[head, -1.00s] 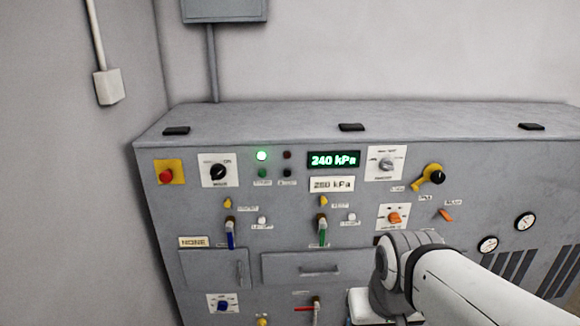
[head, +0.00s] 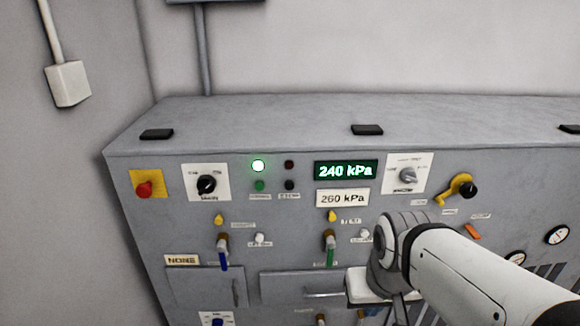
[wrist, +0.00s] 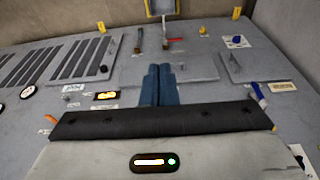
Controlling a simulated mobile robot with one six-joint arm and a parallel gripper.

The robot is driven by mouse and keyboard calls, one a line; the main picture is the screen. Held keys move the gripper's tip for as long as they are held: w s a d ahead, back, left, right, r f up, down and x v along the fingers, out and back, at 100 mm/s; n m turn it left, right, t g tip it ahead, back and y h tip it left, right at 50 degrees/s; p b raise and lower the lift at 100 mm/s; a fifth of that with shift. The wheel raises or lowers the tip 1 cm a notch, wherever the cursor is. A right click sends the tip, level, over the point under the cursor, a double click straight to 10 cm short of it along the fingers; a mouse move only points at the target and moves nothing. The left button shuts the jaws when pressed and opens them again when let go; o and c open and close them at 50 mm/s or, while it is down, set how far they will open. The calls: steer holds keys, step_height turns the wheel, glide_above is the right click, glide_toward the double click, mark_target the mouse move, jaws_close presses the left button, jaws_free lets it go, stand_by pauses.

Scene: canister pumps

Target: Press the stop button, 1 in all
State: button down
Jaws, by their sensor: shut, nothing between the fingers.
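Two small buttons sit side by side under two lamps in the head view: a green one (head: 259,185) and a black one (head: 289,185). The tiny labels below them are too blurred to read surely. A red mushroom button (head: 144,189) sits on a yellow plate at the panel's upper left. My gripper shows in the wrist view, its blue fingers (wrist: 158,84) together and empty, in front of the lower panel. In the head view my arm is right of and below the small buttons, and the fingers are hidden.
The display (head: 346,170) reads 240 kPa, above a 260 kPa plate (head: 342,198). A yellow-handled valve (head: 457,189), several knobs, levers and a drawer (head: 300,285) crowd the panel. The cabinet top (head: 270,120) is mostly clear.

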mark_target(289, 186)
steer(key=shift+a, duration=0.25)
steer(key=w+a+r+m+t+y, duration=0.1)
steer(key=w+a+m+t, duration=0.1)
steer(key=w, duration=0.5)
steer(key=w+a+r+m+t+y+p, duration=0.1)
steer(key=w+a+m+t, duration=0.1)
steer(key=w+a+m, duration=0.3)
steer(key=w+a+m+t+y+p, duration=0.1)
steer(key=w+a+m+t+y, duration=0.1)
steer(key=w+a, duration=0.3)
steer(key=w+m, duration=0.1)
steer(key=w, duration=0.3)
steer(key=shift+w+r+m, duration=0.25)
steer(key=shift+r+m, duration=0.15)
steer(key=w+p, duration=0.1)
steer(key=w, duration=0.7)
steer(key=shift+w+p, duration=0.35)
steer(key=shift+w, duration=0.05)
steer(key=shift+w, duration=0.15)
stand_by(0.6)
